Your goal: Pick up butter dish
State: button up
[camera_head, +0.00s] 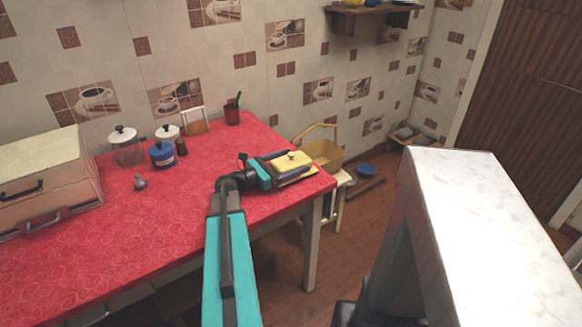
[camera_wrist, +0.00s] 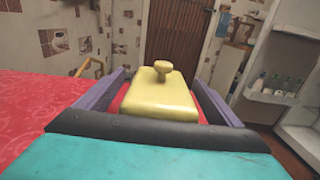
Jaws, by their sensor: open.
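The butter dish (camera_head: 291,161) is a pale yellow box-shaped lid with a round knob on top. It stands upright near the right corner of the red oilcloth table (camera_head: 110,255). In the wrist view the butter dish (camera_wrist: 160,97) sits between the two purple fingers of my gripper (camera_wrist: 160,100). A strip of red shows on each side of it, so the fingers look apart from it. My gripper (camera_head: 292,167) is open around the dish at table height. The base of the dish is hidden behind my gripper's dark front edge.
A beige bread box (camera_head: 45,175) stands at the left. Glass jars, a blue pot (camera_head: 161,154) and a red cup (camera_head: 232,115) stand toward the back. A white-topped counter (camera_head: 490,230) stands at the right.

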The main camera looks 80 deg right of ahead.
dwell(0.4)
jog(key=c, duration=1.6)
jog(key=shift+r, duration=0.15)
